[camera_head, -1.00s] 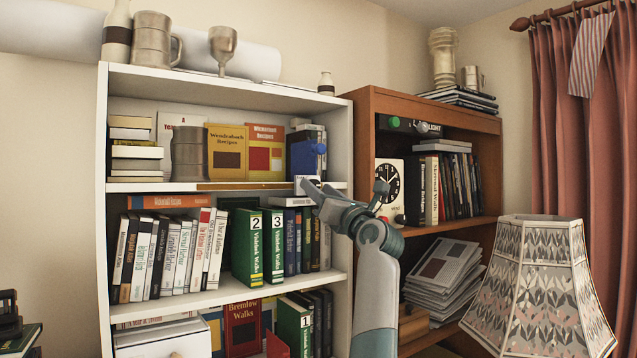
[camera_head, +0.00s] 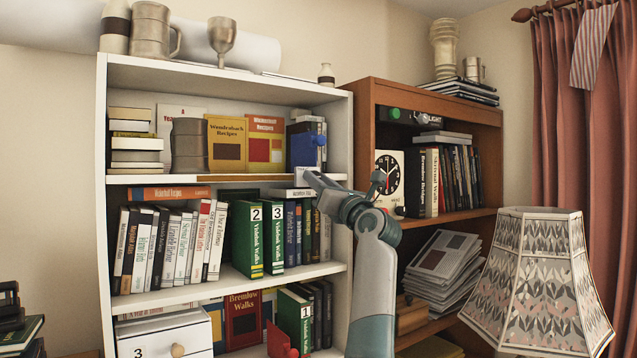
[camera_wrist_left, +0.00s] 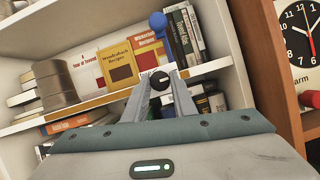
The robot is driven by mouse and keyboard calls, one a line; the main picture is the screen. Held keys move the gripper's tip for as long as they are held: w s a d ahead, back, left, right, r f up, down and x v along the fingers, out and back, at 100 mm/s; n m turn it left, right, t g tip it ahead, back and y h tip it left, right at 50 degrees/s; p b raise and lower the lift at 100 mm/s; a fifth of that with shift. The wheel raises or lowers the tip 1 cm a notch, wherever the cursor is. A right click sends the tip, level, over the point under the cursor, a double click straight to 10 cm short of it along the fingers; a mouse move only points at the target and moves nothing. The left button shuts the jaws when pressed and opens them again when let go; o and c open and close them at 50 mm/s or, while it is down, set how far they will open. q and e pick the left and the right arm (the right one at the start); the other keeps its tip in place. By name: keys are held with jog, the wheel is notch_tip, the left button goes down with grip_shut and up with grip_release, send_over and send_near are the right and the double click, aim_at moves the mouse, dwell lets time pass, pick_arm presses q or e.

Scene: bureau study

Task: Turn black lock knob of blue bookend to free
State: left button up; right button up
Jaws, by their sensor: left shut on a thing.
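The blue bookend (camera_head: 304,150) stands upright at the right of the white bookcase's upper shelf, against upright books, with a round blue knob on it. In the left wrist view its blue ball (camera_wrist_left: 158,20) shows above my fingers. The black lock knob (camera_wrist_left: 159,79) is round with a pale mark, on a light plate at the shelf's front edge. My left gripper (camera_head: 306,177) reaches up to that edge. In the wrist view its fingers (camera_wrist_left: 160,90) are closed around the black knob, one on each side. The knob is hidden in the head view. My right gripper is not in view.
A red bookend (camera_head: 281,341) is lower down. A clock (camera_head: 388,180) stands in the brown bookcase to the right. A lampshade (camera_head: 537,280) is at front right.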

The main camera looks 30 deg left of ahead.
pick_arm(q)
jog(key=n+g+p, duration=0.1)
jog(key=n+g, duration=0.2)
jog(key=n, duration=0.3)
jog(key=n+g+p, duration=0.2)
jog(key=n+g, duration=0.1)
jog(key=n, duration=0.4)
jog(key=r+n+g+p, duration=0.1)
jog(key=n+g+p, duration=0.1)
jog(key=n, duration=0.4)
jog(key=shift+w+d+n+g, duration=0.2)
jog(key=shift+w+n+g, duration=0.15)
jog(key=shift+g, duration=0.45)
jog(key=n+h+p, duration=0.1)
jog(key=n+p, duration=0.2)
jog(key=shift+f+n+g+p, duration=0.15)
jog(key=shift+n+g+p, duration=0.15)
jog(key=shift+n+p, duration=0.05)
jog(key=o, duration=1)
